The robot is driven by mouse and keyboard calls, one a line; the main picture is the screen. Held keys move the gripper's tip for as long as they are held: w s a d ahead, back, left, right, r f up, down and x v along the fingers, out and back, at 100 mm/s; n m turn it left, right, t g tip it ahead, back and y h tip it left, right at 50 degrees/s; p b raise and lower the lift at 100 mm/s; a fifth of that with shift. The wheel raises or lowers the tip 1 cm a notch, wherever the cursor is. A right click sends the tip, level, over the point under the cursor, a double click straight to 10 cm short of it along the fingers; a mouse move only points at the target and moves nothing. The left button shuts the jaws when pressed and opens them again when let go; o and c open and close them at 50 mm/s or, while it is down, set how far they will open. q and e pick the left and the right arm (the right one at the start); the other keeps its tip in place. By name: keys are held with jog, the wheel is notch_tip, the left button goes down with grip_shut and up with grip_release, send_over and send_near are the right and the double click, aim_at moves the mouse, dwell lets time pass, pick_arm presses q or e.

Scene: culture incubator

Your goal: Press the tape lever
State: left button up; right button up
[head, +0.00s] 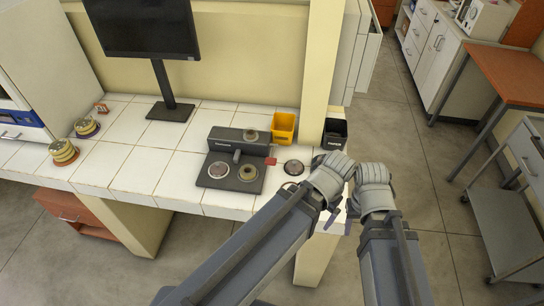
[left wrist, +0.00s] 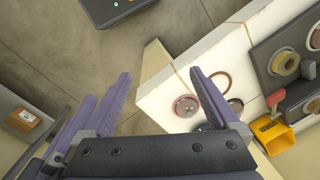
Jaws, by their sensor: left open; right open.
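A dark tape machine (head: 234,158) with several round reels sits on the white tiled counter. A red lever-like tab (head: 271,161) sticks out from its right side; it also shows in the left wrist view (left wrist: 275,98). My left gripper (head: 331,217) is largely hidden behind its wrist, to the right of the machine. In the left wrist view its two purple fingers (left wrist: 160,76) are spread, with nothing between them. My right gripper (head: 351,213) is beside it at the counter's right end, partly hidden and apart from the lever.
A round dark-rimmed disc (head: 293,167) lies between the machine and my left wrist. A yellow bin (head: 283,127) and a black bin (head: 335,134) stand behind. A monitor (head: 148,33) and stacked reels (head: 64,153) are at the left. Open floor (head: 440,190) lies to the right.

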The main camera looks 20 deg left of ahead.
pick_arm(q)
jog(key=w+a+r+n+p, duration=0.1)
jog(key=w+a, duration=0.2)
jog(key=w+a+r+n+p, duration=0.1)
jog(key=w+a+r+p, duration=0.1)
jog(key=w, duration=0.2)
jog(key=w+a+r+n+t+p, duration=0.1)
jog(key=w+a+r+p, duration=0.1)
jog(key=w+a, duration=0.1)
jog(key=shift+w+a+h, duration=0.3)
jog(key=shift+w+a, duration=0.05)
jog(key=shift+w, duration=0.4)
jog(key=c, duration=0.7)
jog(key=w+a+r+n+p, duration=0.1)
jog(key=w+a, duration=0.1)
jog(key=a, duration=0.2)
jog(key=w+a+r+n+t+p, duration=0.1)
jog(key=w+a, duration=0.2)
jog(key=a, duration=0.2)
jog(key=w+a+r+n+p, duration=0.1)
jog(key=w+a+r, duration=0.1)
jog(key=w+a, duration=0.1)
jog(key=shift+a+n, duration=0.3)
jog(key=shift+a, duration=0.4)
grip_shut()
